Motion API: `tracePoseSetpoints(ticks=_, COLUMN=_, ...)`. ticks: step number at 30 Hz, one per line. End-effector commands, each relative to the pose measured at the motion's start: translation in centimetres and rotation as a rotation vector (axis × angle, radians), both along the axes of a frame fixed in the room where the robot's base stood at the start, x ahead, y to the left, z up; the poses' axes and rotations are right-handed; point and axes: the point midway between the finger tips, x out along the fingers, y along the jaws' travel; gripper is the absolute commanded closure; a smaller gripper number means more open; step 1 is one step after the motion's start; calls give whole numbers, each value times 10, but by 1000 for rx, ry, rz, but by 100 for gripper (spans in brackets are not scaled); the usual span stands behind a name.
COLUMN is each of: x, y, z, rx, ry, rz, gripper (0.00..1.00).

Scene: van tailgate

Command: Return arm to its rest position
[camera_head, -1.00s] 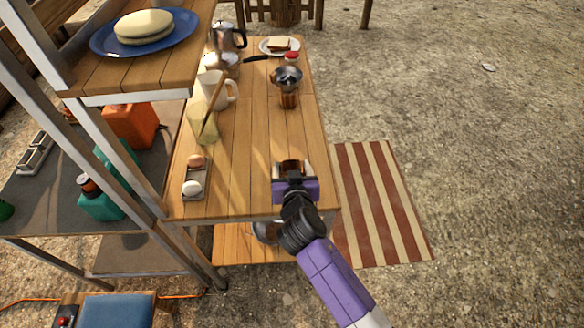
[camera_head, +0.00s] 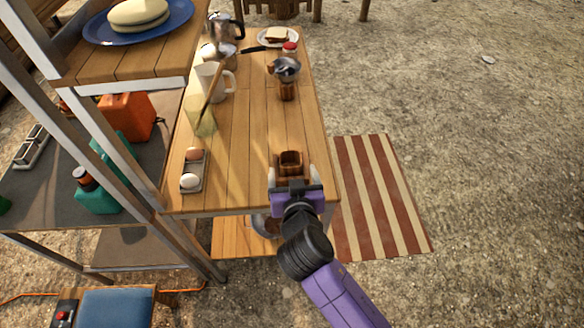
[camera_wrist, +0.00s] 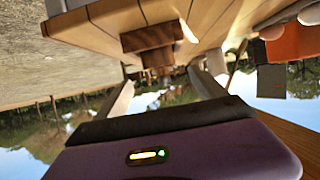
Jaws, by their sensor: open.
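My gripper (camera_head: 292,176) is over the near right end of the wooden table (camera_head: 240,120). Its two pale fingers are apart and hold nothing. In the wrist view, which looks upside down, the brown thing (camera_wrist: 152,42) is ahead of my open gripper (camera_wrist: 158,85), with background showing between the fingers. My purple arm reaches up from the bottom right.
A tray with eggs (camera_head: 192,172), a white mug (camera_head: 213,80), a moka pot (camera_head: 287,75) and a plate with a sandwich (camera_head: 277,37) stand on the table. A metal-framed shelf (camera_head: 125,75) rises at left. A striped mat (camera_head: 380,195) and open ground lie right.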

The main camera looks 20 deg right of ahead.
Motion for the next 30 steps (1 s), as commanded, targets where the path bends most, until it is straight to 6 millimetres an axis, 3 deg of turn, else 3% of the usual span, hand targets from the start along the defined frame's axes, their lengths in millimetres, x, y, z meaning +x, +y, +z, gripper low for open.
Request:
tracePoseSetpoints(ticks=23, x=-3, y=1, z=2, rx=-12, ry=3, rz=6, gripper=20)
tracePoseSetpoints(ticks=26, x=2, y=10, z=9, rx=-44, ry=-17, rz=61, gripper=20)
tracePoseSetpoints(ticks=30, x=7, y=36, z=38, rx=-71, ry=-104, rz=193, gripper=20)
